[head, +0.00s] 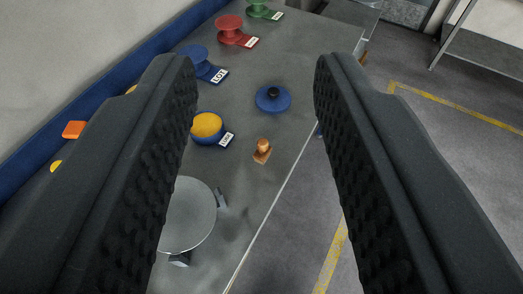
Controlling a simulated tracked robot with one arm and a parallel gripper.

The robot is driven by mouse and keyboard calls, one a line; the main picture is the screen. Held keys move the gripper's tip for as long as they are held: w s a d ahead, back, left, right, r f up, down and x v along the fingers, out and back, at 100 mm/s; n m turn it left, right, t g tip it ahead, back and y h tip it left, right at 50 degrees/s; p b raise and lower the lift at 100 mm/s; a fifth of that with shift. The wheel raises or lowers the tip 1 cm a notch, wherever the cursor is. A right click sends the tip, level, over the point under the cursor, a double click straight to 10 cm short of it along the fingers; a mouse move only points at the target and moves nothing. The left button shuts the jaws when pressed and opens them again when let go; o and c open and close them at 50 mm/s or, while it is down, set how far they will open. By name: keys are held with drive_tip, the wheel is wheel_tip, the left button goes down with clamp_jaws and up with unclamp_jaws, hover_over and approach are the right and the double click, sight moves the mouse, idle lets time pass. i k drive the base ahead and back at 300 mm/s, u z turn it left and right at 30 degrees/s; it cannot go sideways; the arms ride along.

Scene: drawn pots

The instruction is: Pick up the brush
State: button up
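A small copper-brown piece with a rounded knob on a flat base (262,152) stands on the grey worktop, near its right edge. It is the thing most like a brush here, but it is too small to make out bristles. My gripper (250,72) is open, with its two dark textured fingers wide apart in the foreground. The brown piece shows between the fingers, well beyond them, and nothing is held. The left finger hides part of the worktop.
The grey worktop (245,195) carries a blue pot with orange-yellow contents (207,126), a blue lid (272,99), a grey round plate (187,215), and blue (195,55), red (231,29) and green (258,9) labelled pieces. Open floor lies right of its edge.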

sight(263, 151)
drive_tip(key=u, duration=3.4)
drive_tip(key=k, duration=1.75)
drive_tip(key=z, duration=1.55)
drive_tip(key=i, duration=0.65)
drive_tip(key=z, duration=0.05)
